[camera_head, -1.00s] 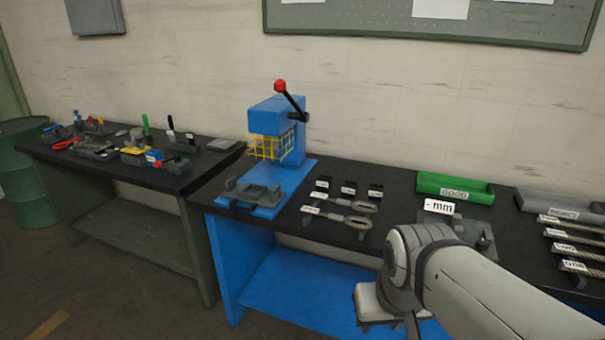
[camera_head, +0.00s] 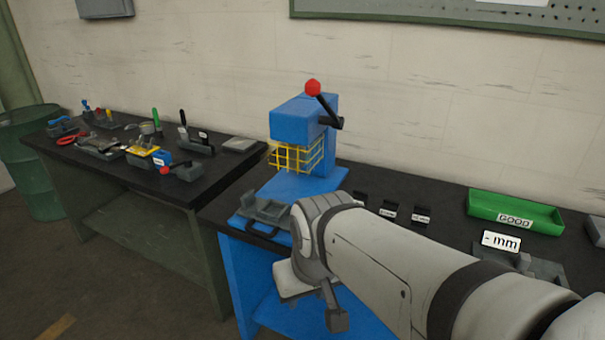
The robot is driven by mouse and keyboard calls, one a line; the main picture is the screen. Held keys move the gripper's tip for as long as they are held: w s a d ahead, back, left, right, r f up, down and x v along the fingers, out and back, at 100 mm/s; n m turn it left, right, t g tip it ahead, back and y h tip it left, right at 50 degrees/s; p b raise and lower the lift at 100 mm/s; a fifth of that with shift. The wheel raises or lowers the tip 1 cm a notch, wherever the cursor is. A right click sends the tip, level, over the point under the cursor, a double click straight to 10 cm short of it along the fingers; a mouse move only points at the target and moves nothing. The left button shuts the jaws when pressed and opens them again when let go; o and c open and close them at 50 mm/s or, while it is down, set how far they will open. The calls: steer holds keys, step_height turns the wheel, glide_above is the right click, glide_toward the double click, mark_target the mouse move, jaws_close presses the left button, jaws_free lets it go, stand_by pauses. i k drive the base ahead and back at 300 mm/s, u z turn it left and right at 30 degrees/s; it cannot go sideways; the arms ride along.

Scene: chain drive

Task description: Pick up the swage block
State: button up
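No label in view lets me tell for sure which piece is the swage block. Small dark labelled blocks stand in a row on the black bench top: a left one (camera_head: 360,198), a middle one (camera_head: 388,211) and a right one (camera_head: 421,216). Their labels are too small to read. A grey fixture (camera_head: 263,208) sits on the blue base of the hand press (camera_head: 303,125). My gripper (camera_head: 337,318) hangs low at the bench's front, below the bench top in the picture. Only part of it shows, so its opening and any contents are unclear. My arm hides the bench behind it.
A yellow guard (camera_head: 297,157) and red-knobbed lever (camera_head: 313,88) are on the press. A green GOOD tray (camera_head: 516,211) and "mm" display (camera_head: 501,241) stand right. A tool-covered second bench (camera_head: 205,178) stands left, with a green drum (camera_head: 32,175) beyond.

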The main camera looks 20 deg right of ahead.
mark_target(360, 198)
steer(key=z, duration=0.4)
steer(key=i, duration=1.1)
steer(key=z, duration=0.75)
